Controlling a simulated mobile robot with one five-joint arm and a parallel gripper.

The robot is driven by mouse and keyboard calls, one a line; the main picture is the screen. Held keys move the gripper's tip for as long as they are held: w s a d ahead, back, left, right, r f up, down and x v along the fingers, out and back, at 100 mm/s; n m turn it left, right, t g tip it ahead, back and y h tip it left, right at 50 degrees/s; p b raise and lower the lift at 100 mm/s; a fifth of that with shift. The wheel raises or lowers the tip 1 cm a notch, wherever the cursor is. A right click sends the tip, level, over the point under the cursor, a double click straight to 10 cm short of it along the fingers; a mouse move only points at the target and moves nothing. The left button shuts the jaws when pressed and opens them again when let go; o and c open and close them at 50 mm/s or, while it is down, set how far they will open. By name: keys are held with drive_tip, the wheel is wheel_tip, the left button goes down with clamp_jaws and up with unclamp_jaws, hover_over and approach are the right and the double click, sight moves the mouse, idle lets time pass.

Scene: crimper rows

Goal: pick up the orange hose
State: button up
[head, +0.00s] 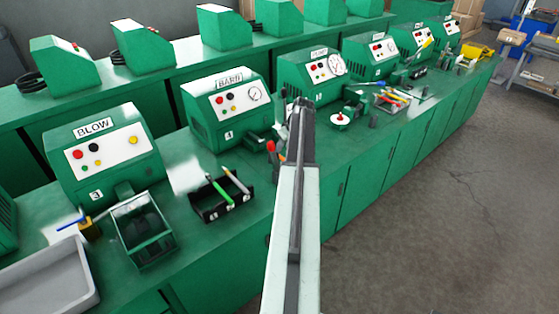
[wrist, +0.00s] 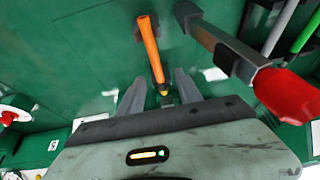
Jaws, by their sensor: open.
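The orange hose (wrist: 150,48) is a short, slim orange piece at the top centre of the wrist view. Its upper part sits by a dark bracket, and its dark lower end points toward the space between my fingers. My gripper (wrist: 159,80) is open, with one finger on each side of the hose's lower end. I cannot tell whether either finger touches it.
A red-ended tool (wrist: 285,92) on a dark block lies close to the right of my gripper. A black tray (head: 208,213) holds a green and a grey piece. Green machines line the bench, including one labelled BARB (head: 230,110).

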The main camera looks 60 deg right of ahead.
sight(282, 157)
drive_tip(key=shift+w+d+f+b, duration=0.15)
drive_tip(key=shift+f+b, duration=0.1)
drive_tip(key=shift+f, duration=0.25)
drive_tip(key=shift+d+f+b, duration=0.15)
drive_tip(key=shift+f+b, duration=0.05)
drive_tip(key=shift+f, duration=0.3)
drive_tip(key=b+x, duration=0.4)
drive_tip(key=shift+f, duration=0.4)
drive_tip(key=shift+r, duration=0.2)
clamp_jaws()
